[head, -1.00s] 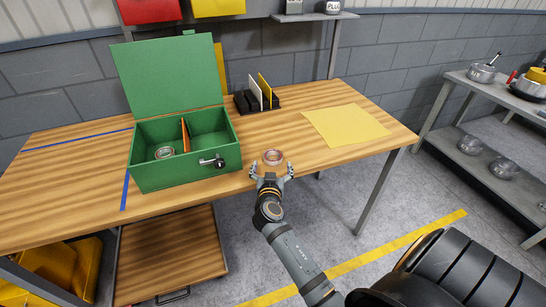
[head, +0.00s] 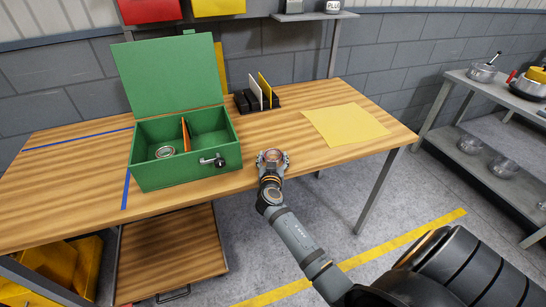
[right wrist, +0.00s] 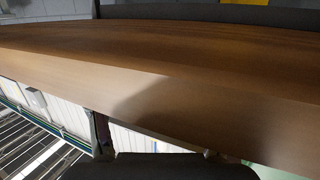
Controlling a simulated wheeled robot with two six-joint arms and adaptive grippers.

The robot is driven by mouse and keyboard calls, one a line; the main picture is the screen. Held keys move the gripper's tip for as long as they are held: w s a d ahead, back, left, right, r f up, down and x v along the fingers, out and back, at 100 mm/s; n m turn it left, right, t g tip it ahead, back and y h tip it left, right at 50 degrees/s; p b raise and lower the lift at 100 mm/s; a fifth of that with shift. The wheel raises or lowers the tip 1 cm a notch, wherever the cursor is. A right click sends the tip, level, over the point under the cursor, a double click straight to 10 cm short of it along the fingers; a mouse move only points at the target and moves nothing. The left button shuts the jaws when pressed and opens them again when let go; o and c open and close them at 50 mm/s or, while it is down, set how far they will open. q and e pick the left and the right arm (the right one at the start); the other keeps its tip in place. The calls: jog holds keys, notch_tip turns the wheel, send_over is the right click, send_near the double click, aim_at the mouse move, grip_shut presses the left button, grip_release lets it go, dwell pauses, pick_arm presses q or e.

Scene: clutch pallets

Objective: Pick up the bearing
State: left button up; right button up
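A copper-coloured ring-shaped bearing (head: 272,155) is at the front edge of the wooden table, in the head view. My right gripper (head: 273,158) reaches in from the front, with a finger on each side of the bearing. The fingers look closed against its sides; at this size no gap shows. Whether the bearing touches the table is hard to tell. A second, silvery ring (head: 165,152) lies in the left compartment of the open green box (head: 188,179). The right wrist view shows the table edge (right wrist: 160,90) close up, with no bearing visible. My left gripper is out of view.
The green box, lid up, stands left of my right gripper. Behind it is a dark rack (head: 262,106) with upright white and yellow plates. A yellow sheet (head: 345,124) lies to the right. A metal shelf with bowls (head: 482,73) stands far right.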

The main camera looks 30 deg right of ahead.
jog(key=c, duration=0.6)
jog(key=shift+r, duration=0.15)
jog(key=shift+c, duration=0.2)
jog(key=shift+r, duration=0.25)
jog(key=r, duration=0.3)
jog(key=shift+s+r, duration=0.25)
jog(key=shift+s, duration=0.1)
jog(key=s+a+r+p, duration=0.1)
jog(key=s+r, duration=1)
jog(key=s, duration=0.2)
jog(key=shift+a+r+p, duration=0.35)
jog(key=shift+s, duration=0.1)
